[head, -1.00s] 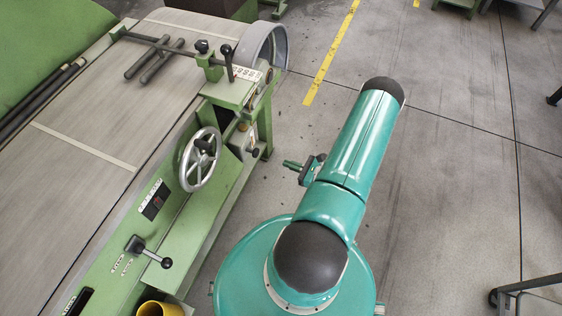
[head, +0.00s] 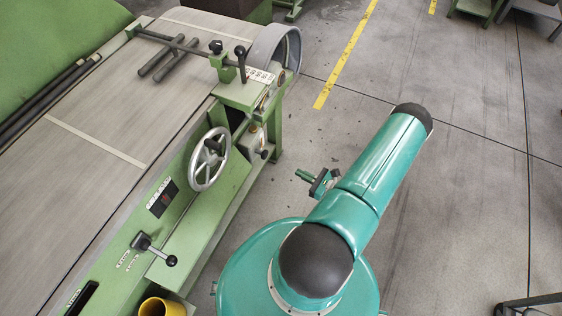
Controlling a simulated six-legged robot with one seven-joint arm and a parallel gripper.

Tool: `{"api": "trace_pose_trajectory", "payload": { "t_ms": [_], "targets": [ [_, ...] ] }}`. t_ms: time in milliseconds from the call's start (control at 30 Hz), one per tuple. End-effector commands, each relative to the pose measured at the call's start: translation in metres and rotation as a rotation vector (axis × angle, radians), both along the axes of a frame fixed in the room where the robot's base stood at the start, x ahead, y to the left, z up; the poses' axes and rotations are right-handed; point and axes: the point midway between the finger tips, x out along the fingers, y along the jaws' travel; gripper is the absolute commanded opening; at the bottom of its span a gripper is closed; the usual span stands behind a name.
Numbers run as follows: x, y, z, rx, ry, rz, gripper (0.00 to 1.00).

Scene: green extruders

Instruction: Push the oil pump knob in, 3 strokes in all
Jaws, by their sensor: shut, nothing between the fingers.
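A small black knob (head: 265,154), which looks like the oil pump knob, sticks out low on the near side of the green machine's end, right of the handwheel. My gripper (head: 299,174) shows partly past the left side of my teal arm. Its green fingers are shut and empty, and they point left towards the machine. The fingertips are a little right of and below the knob in the picture, with a visible gap between. How far the knob is pushed in cannot be told.
A spoked handwheel (head: 210,160) stands out from the green machine (head: 190,225). A black-knobbed lever (head: 155,249) and a yellow cup (head: 160,307) are nearer. The grey floor (head: 460,200) to the right is mostly clear. A metal frame (head: 535,303) stands at the lower right.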

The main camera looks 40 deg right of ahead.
Motion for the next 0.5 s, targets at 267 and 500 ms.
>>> {"api": "trace_pose_trajectory", "payload": {
  "t_ms": [267,500],
  "targets": [
    [-0.0093,0.0024,-0.0061,0.006,-0.048,-0.034,0.00],
    [-0.0087,0.0025,-0.0060,0.005,-0.047,-0.033,0.00]
  ]
}}
